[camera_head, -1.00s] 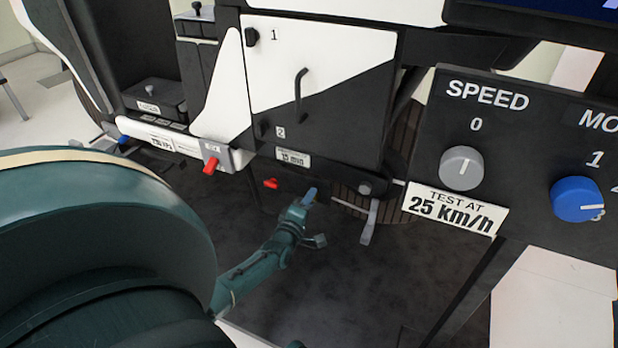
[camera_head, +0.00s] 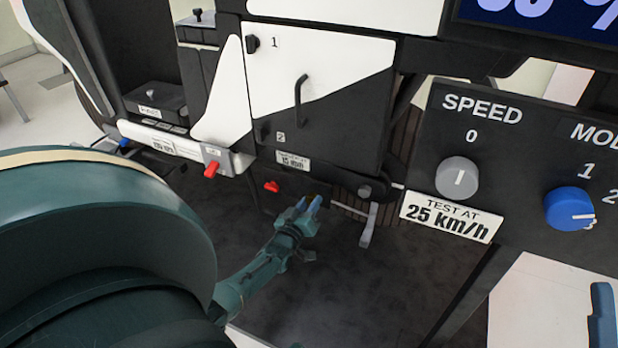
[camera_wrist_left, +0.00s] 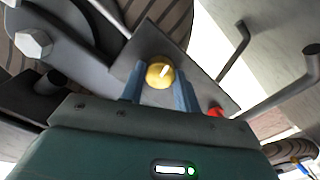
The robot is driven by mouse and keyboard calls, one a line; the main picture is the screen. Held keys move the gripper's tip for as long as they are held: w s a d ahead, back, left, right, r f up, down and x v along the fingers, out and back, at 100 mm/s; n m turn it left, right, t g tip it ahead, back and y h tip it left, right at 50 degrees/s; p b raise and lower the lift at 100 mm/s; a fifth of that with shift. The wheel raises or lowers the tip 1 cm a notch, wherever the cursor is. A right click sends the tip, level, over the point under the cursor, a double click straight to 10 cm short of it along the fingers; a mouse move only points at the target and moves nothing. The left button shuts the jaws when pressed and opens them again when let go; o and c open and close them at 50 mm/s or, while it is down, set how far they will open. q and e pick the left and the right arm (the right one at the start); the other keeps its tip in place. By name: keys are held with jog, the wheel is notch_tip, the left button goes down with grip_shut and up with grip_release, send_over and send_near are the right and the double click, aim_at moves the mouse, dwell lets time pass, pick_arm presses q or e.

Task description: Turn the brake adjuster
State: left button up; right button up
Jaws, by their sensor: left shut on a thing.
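My left gripper (camera_head: 309,203) reaches under the machine's lower edge in the head view. In the left wrist view, its two blue fingers (camera_wrist_left: 160,78) are shut on a round yellow knob with a pale mark (camera_wrist_left: 160,72), seemingly the brake adjuster. The knob sits in front of a dark grey plate (camera_wrist_left: 150,42). In the head view the knob is hidden. A blue piece at the lower right edge of the head view looks like part of my right gripper (camera_head: 602,318); its jaw state does not show.
A red lever (camera_head: 271,186) and a grey hanging lever (camera_head: 369,226) flank the gripper. A panel with a grey speed knob (camera_head: 457,178) and a blue mode knob (camera_head: 569,209) stands at right. A hex bolt (camera_wrist_left: 33,42) is near the fingers.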

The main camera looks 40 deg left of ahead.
pick_arm(q)
jog(key=shift+m, duration=1.4)
jog(key=o, duration=1)
jog(key=shift+c, duration=0.2)
